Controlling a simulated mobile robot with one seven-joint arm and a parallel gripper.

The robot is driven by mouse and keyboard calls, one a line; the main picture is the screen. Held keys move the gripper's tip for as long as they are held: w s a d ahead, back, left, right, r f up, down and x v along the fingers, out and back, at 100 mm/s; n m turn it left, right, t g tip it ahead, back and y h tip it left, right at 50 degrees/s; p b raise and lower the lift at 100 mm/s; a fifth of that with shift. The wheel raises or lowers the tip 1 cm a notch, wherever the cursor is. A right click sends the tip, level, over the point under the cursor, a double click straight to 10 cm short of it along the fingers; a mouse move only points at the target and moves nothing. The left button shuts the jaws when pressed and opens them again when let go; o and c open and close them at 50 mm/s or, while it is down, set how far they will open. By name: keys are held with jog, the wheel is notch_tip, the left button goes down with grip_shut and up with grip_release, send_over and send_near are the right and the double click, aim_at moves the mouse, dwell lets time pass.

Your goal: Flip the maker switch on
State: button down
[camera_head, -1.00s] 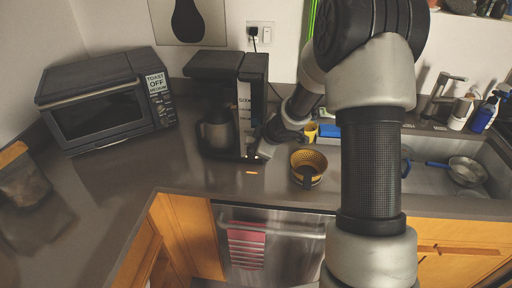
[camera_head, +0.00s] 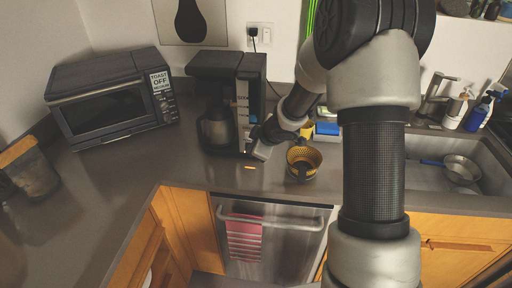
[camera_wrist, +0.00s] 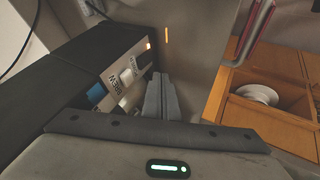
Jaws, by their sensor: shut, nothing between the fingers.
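The coffee maker (camera_head: 225,66) is a black machine with a pale front strip and a dark carafe (camera_head: 217,130). It stands on the counter left of my arm. In the wrist view, its control strip (camera_wrist: 115,72) carries a white rocker-like switch (camera_wrist: 127,76), a blue patch and a small lit orange mark (camera_wrist: 149,45). My gripper (camera_head: 254,152) is at the maker's lower right front corner. In the wrist view, my gripper (camera_wrist: 161,98) is shut and empty, its fingers just right of the strip. I cannot tell whether they touch it.
A toaster oven (camera_head: 105,105) stands at the left. A yellow perforated basket (camera_head: 303,163) is on the counter right of my gripper. The sink (camera_head: 430,170) with a pan is at the right. A dishwasher with a pink towel (camera_head: 245,240) is below the counter edge.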

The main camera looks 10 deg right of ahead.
notch_tip(320, 180, up, 8)
jog(key=s+d+p, duration=0.1)
jog(key=s+d, duration=0.1)
jog(key=shift+s+d+p, duration=0.3)
jog(key=shift+s+d, duration=0.05)
jog(key=shift+s, duration=0.05)
jog(key=s+d+r+m+t+h, duration=0.15)
jog(key=d+r+m+h, duration=0.3)
jog(key=r, duration=0.65)
jog(key=s+d+r+m+h, duration=0.2)
jog(key=s+d+r+m, duration=0.2)
jog(key=s+r, duration=0.35)
jog(key=s+a+m+g+y, duration=0.1)
jog(key=s+a, duration=0.3)
jog(key=s, duration=0.6)
jog(key=s+a+f+m+g+y, duration=0.1)
jog(key=s+a+m+g+y, duration=0.1)
jog(key=s, duration=0.9)
jog(key=a+m, duration=0.1)
jog(key=a, duration=0.1)
jog(key=shift+s+a+f+y, duration=0.15)
jog(key=shift+a+y, duration=0.15)
jog(key=shift+y, duration=0.05)
